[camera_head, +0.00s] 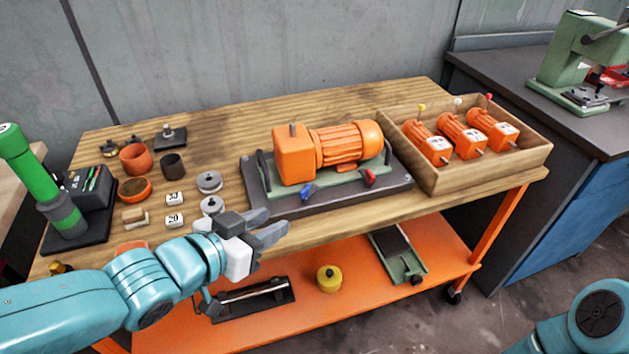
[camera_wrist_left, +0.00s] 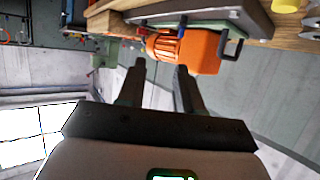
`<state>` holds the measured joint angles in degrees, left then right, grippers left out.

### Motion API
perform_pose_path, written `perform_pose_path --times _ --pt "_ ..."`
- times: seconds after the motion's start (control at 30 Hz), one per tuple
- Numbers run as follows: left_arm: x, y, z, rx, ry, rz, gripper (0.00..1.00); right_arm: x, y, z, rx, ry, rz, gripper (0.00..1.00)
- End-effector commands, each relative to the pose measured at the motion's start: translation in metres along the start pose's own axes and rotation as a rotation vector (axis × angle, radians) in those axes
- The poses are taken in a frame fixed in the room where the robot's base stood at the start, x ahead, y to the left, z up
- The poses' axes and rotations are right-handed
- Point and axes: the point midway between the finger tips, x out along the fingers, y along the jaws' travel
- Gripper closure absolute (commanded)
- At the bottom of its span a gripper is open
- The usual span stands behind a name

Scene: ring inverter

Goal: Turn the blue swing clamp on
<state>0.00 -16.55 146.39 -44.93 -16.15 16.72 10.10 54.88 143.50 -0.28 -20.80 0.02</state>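The blue swing clamp (camera_head: 307,191) is a small blue handle at the front left of a dark fixture plate (camera_head: 345,199). An orange motor (camera_head: 345,142) sits on the fixture, behind the clamp. My left gripper (camera_head: 274,222) is in front of the bench edge, to the left of and nearer than the clamp, and apart from it. Its two fingers are spread with nothing between them. My right gripper is out of view.
A red clamp (camera_head: 369,177) is at the fixture's front right. A wooden tray (camera_head: 490,170) with orange motors stands to the right. Grey discs (camera_head: 209,182), number blocks and orange cups lie left. An orange shelf (camera_head: 365,283) is below the bench.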

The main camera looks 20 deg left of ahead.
Motion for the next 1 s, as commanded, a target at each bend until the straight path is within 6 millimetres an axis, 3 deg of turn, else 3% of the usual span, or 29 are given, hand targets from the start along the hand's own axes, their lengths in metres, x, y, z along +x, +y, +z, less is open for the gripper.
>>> perform_pose_path --times 0.13,0.33,0.5,0.77,1.0 --pt "-0.013 -0.024 -0.004 -0.029 -0.011 -0.068 0.65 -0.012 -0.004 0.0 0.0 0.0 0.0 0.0" --pt "-0.008 -0.031 -0.002 -0.039 -0.018 -0.082 0.65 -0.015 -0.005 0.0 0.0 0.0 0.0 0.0" --pt "0.013 -0.033 -0.001 -0.038 -0.022 -0.085 0.65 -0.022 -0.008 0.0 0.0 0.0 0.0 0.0" --pt "0.036 -0.035 -0.007 -0.038 -0.024 -0.081 0.65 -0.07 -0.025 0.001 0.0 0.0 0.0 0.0" --pt "0.086 -0.038 0.001 -0.033 -0.018 -0.081 0.65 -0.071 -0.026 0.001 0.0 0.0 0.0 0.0"
